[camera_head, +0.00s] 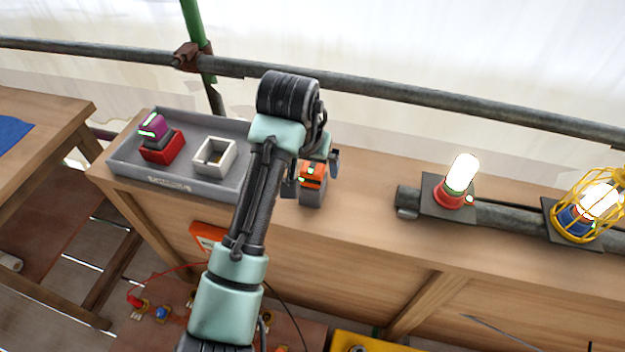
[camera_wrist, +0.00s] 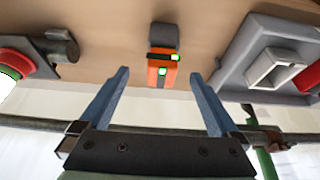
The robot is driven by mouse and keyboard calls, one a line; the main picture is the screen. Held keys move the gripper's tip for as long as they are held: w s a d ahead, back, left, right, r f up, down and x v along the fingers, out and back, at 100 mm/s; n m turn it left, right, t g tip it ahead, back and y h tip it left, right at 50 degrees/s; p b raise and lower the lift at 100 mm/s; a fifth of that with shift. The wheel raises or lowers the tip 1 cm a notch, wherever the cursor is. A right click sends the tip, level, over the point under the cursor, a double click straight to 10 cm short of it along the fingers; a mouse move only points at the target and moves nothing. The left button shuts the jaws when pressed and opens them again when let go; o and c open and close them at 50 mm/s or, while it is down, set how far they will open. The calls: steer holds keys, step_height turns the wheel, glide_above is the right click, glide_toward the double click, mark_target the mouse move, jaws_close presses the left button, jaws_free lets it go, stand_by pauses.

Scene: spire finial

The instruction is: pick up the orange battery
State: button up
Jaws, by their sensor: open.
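The orange battery (camera_head: 313,176) has a black band and a green light, and it sits on top of a dark grey block (camera_head: 313,196) on the wooden bench. In the wrist view the orange battery (camera_wrist: 162,71) is centred between and beyond my two blue-grey fingers, with the grey block (camera_wrist: 163,36) behind it. My gripper (camera_wrist: 158,90) is open and empty, its fingers spread to either side of the battery. In the head view my gripper (camera_head: 313,172) is at the battery, partly hidden by my arm.
A grey tray (camera_head: 127,152) at the left holds a red holder (camera_head: 163,151) with a purple battery (camera_head: 153,126) and an empty white holder (camera_head: 229,160). Lit lamps (camera_head: 462,174) stand on the right of the bench. A metal rail (camera_head: 400,92) runs behind.

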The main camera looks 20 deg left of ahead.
mark_target(311, 168)
steer(key=shift+w+a+x, duration=0.1)
steer(key=shift+w+x, duration=0.05)
steer(key=shift+x, duration=1.6)
steer(key=shift+w+a+x, duration=0.1)
steer(key=shift+w+x, duration=0.05)
steer(key=shift+x, duration=1.6)
steer(key=shift+r, duration=0.1)
jaws_close()
